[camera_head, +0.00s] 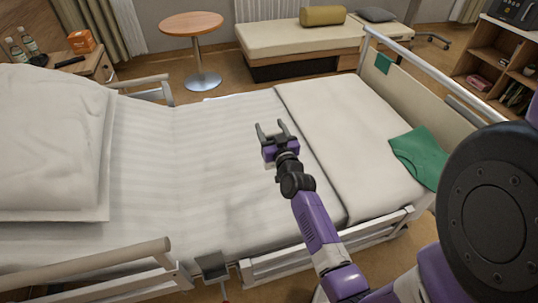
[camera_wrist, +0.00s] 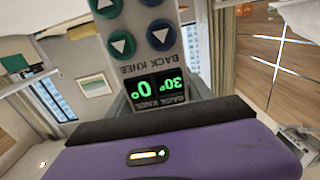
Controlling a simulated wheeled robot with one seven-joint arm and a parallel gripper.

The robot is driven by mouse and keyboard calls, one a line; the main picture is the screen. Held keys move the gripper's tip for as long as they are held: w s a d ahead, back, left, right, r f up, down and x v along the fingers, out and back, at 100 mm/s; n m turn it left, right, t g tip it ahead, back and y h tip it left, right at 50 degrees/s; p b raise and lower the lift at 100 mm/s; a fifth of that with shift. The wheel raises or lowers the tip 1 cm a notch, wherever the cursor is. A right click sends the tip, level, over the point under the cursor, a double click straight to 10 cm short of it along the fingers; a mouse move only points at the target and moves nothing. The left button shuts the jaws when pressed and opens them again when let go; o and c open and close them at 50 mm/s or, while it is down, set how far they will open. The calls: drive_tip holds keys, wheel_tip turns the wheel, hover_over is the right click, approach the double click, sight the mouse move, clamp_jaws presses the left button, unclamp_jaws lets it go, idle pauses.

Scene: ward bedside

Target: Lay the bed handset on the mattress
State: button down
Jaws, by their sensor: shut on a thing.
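My gripper (camera_head: 271,128) is over the middle of the bed in the head view, its two fingers pointing away from me. It is shut on the bed handset (camera_wrist: 150,62), which fills the upper middle of the wrist view. The handset is grey, with blue and green arrow buttons, the words BACK and KNEE, and a lit display reading 30° and 0°, upside down there. In the head view the handset can hardly be told from the pale bedding. The white striped mattress (camera_head: 225,130) lies beneath; the gap under the gripper is hard to judge.
A pillow (camera_head: 50,140) covers the left end of the bed. A folded cover (camera_head: 345,140) and green cloth (camera_head: 420,155) lie on the right. Side rails (camera_head: 90,283) edge the near side, with a small grey plate (camera_head: 212,265) between them. The mattress middle is clear.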

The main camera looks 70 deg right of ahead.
wheel_tip(320, 180, down, 9)
drive_tip(key=b, duration=0.7)
drive_tip(key=shift+r, duration=0.1)
drive_tip(key=shift+c, duration=2.1)
unclamp_jaws()
